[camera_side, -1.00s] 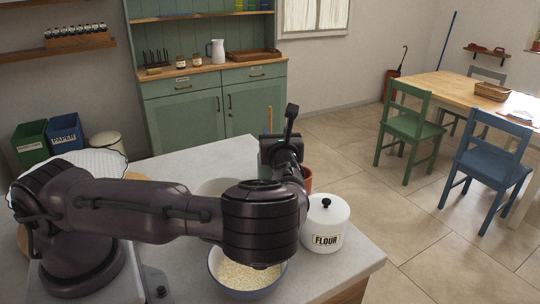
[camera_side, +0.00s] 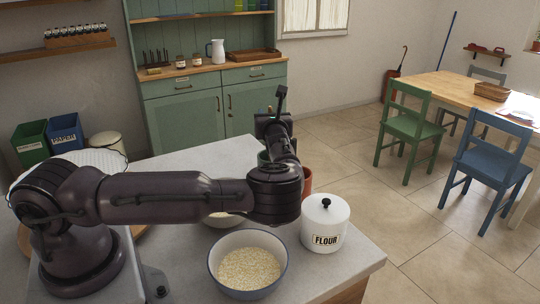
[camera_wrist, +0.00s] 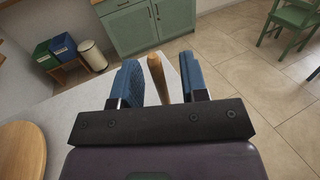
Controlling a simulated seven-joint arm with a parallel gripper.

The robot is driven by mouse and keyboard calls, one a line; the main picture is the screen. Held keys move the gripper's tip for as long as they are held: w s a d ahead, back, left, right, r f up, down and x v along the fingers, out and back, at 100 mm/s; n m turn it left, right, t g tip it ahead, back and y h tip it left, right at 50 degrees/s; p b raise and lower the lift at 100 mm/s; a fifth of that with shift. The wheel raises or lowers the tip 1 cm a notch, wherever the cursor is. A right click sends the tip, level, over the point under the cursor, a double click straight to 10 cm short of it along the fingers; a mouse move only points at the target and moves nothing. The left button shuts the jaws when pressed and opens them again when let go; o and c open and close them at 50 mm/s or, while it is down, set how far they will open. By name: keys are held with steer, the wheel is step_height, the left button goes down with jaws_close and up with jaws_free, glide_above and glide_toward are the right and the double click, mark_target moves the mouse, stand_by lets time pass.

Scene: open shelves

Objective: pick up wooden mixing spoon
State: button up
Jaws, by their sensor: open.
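In the wrist view, the wooden mixing spoon (camera_wrist: 158,78) shows as a light brown handle standing up between the two blue fingers of my gripper (camera_wrist: 160,68). The fingers are open, with a visible gap on each side of the handle. The spoon's lower end is hidden behind the gripper body. In the side view my own wrist hides the fingers and the spoon.
On the grey counter (camera_side: 190,166) stand a bowl of oats (camera_side: 249,268), a white flour canister (camera_side: 325,224) and a terracotta pot (camera_side: 306,180) partly behind my arm. Another pale bowl (camera_side: 224,219) is mostly hidden. A round wooden board (camera_wrist: 22,150) lies at left in the wrist view.

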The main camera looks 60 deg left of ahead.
jaws_close()
